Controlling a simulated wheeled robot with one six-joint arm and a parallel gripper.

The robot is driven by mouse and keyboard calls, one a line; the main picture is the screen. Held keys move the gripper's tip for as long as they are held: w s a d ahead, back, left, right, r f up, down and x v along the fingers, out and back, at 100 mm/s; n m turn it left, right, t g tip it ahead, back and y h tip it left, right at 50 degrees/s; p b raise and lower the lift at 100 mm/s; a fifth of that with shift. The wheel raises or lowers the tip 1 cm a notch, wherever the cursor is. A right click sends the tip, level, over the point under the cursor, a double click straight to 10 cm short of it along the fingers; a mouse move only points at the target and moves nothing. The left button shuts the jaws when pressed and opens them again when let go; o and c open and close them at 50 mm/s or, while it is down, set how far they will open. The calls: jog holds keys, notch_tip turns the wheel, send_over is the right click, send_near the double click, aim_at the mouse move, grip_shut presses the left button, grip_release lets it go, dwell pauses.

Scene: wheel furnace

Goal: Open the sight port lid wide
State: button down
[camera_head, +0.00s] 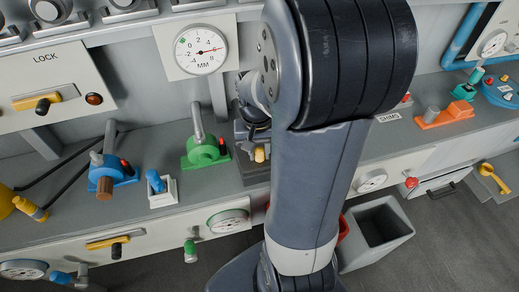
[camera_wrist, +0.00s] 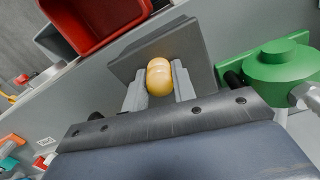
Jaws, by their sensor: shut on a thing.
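In the wrist view, my gripper (camera_wrist: 160,82) has its two grey fingers on either side of a rounded yellow-orange knob (camera_wrist: 159,76) and is shut on it. A dark grey plate or block (camera_wrist: 196,45) lies behind the knob. In the head view, the yellow knob (camera_head: 260,154) shows beside my arm, above a dark grey block (camera_head: 252,173) on the bench. My gripper (camera_head: 256,135) is partly hidden there by my arm. I cannot tell which surface is the sight port lid or how far it stands open.
A green valve body (camera_head: 203,151) stands just left of the block; it also shows close by in the wrist view (camera_wrist: 278,68). A white dial marked MM (camera_head: 200,50) is on the panel behind. A grey bin (camera_head: 378,232) and a red container (camera_wrist: 100,18) are below the bench.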

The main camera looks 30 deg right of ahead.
jog(key=r+g+p, duration=0.1)
jog(key=p, duration=0.1)
jog(key=w+r+g+p, duration=0.1)
jog(key=p, duration=0.1)
jog(key=shift+w+d+y, duration=0.1)
jog(key=shift+d+y, duration=0.1)
jog(key=shift+y, duration=0.1)
jog(key=g+p, duration=0.1)
jog(key=w+p, duration=0.1)
jog(key=shift+d+r+g+y+p, duration=0.15)
jog(key=shift+r+g+y+p, duration=0.15)
jog(key=shift+r+g+p, duration=0.1)
jog(key=shift+w+d+r+g+p, duration=0.15)
jog(key=shift+w+g+p, duration=0.35)
jog(key=shift+g+p, duration=0.3)
jog(key=c, duration=1.2)
grip_release()
jog(key=shift+o, duration=0.2)
